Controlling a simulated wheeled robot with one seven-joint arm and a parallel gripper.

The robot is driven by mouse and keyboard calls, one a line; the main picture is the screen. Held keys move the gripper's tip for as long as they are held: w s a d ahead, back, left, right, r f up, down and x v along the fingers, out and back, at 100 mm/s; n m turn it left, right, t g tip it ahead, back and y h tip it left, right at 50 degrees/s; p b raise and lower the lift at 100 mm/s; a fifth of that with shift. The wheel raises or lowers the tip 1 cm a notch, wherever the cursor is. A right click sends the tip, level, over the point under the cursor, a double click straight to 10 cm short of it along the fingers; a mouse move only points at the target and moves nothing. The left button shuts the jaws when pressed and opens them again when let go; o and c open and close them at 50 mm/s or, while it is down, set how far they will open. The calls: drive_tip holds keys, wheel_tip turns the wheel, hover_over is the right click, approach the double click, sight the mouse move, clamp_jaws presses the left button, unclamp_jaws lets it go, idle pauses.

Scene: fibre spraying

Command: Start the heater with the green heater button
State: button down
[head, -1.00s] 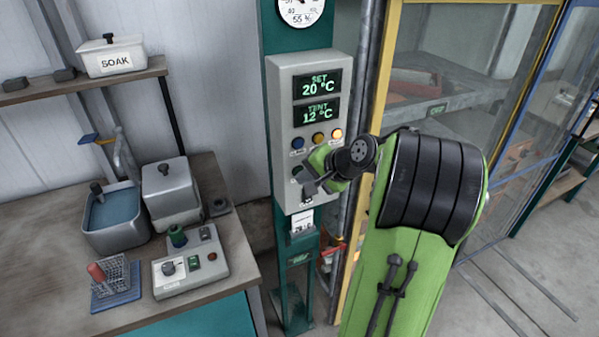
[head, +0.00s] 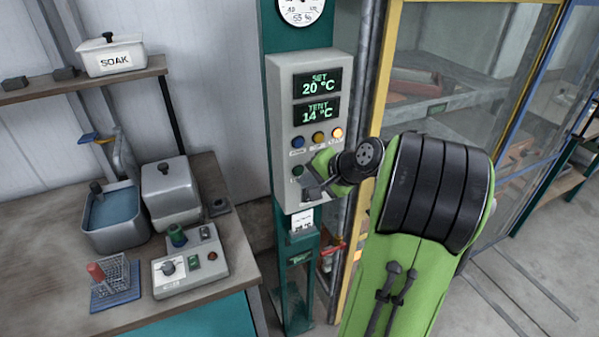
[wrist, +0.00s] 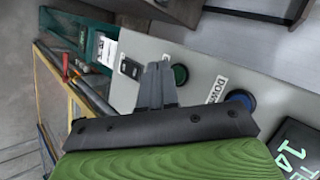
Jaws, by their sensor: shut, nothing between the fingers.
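The grey control panel (head: 284,137) is mounted on a green post, its displays reading SET 20 °C and TENT 14 °C. The green heater button (head: 297,171) is on its lower left face, and it also shows in the wrist view (wrist: 180,75). My gripper (head: 307,195) is in front of the panel's lower part, just below and right of the green button. In the wrist view its fingers (wrist: 158,82) are shut and empty, close beside the green button. I cannot tell whether they touch the panel. My wrist hides part of the panel's lower right.
A dark switch (wrist: 131,68) sits beside my fingers. A workbench (head: 60,268) stands left. A yellow-framed glazed enclosure (head: 377,95) stands right.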

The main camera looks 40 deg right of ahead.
drive_tip(key=s, duration=0.1)
drive_tip(key=s+a, duration=0.1)
drive_tip(key=s, duration=0.3)
drive_tip(key=shift+a+b, duration=0.25)
drive_tip(key=shift+b, duration=0.1)
drive_tip(key=shift+w, duration=0.1)
idle(0.4)
drive_tip(key=s+a+r+n+g, duration=0.1)
drive_tip(key=s+a+n+g, duration=0.15)
drive_tip(key=a+n, duration=1)
drive_tip(key=s+a+n+g+h, duration=0.1)
drive_tip(key=s+a, duration=0.9)
drive_tip(key=s, duration=0.1)
drive_tip(key=shift+n+g, duration=0.35)
